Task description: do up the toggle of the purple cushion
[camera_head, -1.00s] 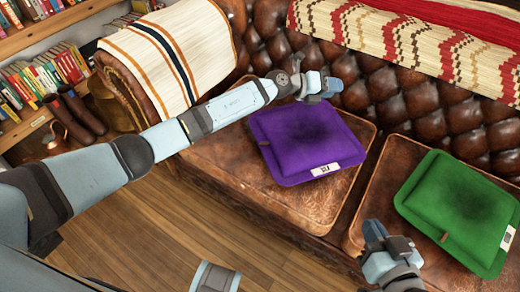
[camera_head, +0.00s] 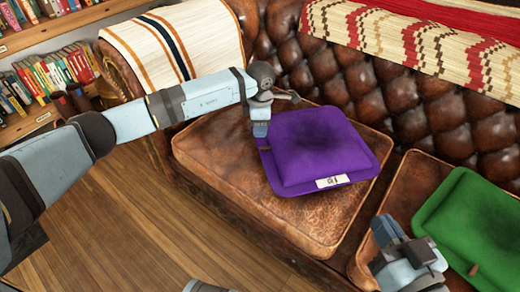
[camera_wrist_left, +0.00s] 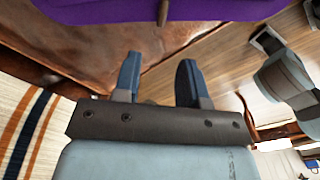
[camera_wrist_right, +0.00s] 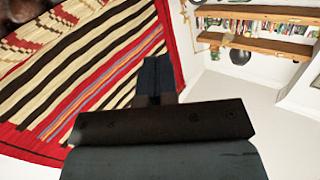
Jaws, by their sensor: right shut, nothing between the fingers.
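The purple cushion (camera_head: 320,150) lies on the left brown leather seat, with a white label on its front edge. Its edge also shows at the top of the left wrist view (camera_wrist_left: 190,10), where a small brown toggle (camera_wrist_left: 163,12) sticks out from it. My left gripper (camera_head: 260,130) is beside the cushion's left edge in the head view. Its two blue fingers (camera_wrist_left: 158,80) are apart with nothing between them, and the toggle is beyond their tips. My right gripper (camera_head: 383,232) is over the right seat, away from the purple cushion; its fingers (camera_wrist_right: 155,78) are together and empty.
A green cushion (camera_head: 470,225) with a toggle of its own lies on the right seat, close to my right gripper. The tufted sofa back (camera_head: 400,110) rises behind. A striped throw (camera_head: 170,55) covers the left armrest. The front of the left seat (camera_head: 225,175) is bare.

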